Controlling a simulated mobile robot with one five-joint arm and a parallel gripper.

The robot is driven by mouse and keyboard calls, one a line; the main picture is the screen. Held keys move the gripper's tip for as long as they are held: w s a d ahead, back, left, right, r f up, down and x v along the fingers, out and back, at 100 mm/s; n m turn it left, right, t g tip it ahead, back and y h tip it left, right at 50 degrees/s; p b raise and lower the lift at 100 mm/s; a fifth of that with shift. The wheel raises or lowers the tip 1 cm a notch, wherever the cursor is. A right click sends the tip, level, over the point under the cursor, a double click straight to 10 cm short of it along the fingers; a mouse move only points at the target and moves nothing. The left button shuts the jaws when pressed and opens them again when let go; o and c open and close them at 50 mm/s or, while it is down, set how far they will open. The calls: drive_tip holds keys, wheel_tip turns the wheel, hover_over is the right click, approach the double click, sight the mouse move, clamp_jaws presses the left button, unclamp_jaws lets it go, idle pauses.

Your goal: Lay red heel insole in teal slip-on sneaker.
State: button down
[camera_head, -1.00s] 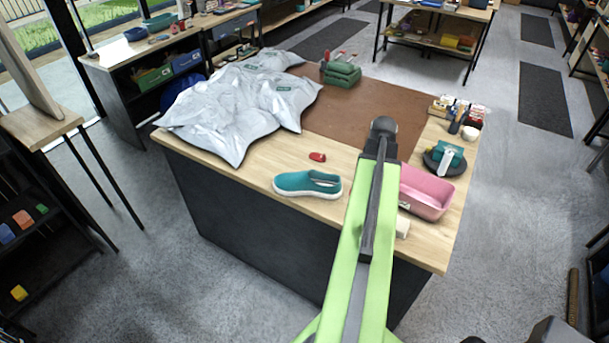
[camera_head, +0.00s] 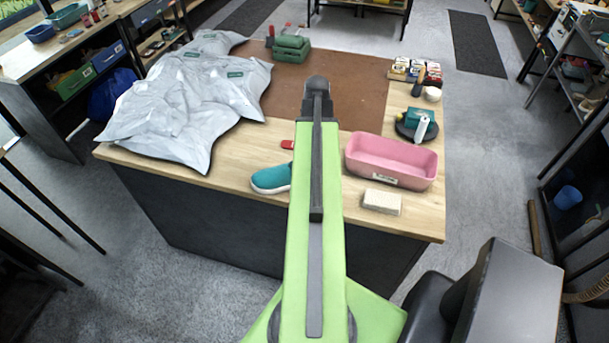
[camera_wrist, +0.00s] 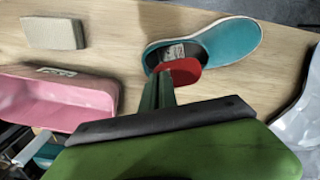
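The teal slip-on sneaker (camera_head: 269,180) stands near the table's front edge, partly hidden by my arm. In the wrist view the sneaker (camera_wrist: 213,47) shows its dark open heel end to the left and its toe to the right. In the wrist view the insole (camera_wrist: 181,71) overlaps the sneaker's near side in the picture.
A pink bin (camera_head: 376,177) and a pale sponge block (camera_head: 382,201) are right of my arm. Grey plastic bags (camera_head: 185,105) cover the table's left side. A brown mat (camera_head: 350,95) lies behind. A teal brush-like item (camera_head: 420,119) stands beyond the bin.

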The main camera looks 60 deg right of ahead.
wheel_tip(320, 180, down, 10)
drive_tip(key=b, duration=1)
drive_tip(key=shift+w+a+f, duration=0.1)
drive_tip(key=shift+f, duration=0.1)
drive_tip(key=shift+r, duration=0.2)
drive_tip(key=shift+f, duration=0.15)
drive_tip(key=c, duration=2)
unclamp_jaws()
drive_tip(key=shift+o, duration=0.2)
wheel_tip(320, 180, up, 13)
drive_tip(key=p, duration=1.2)
drive_tip(key=shift+f, duration=0.3)
drive_tip(key=shift+a, duration=0.1)
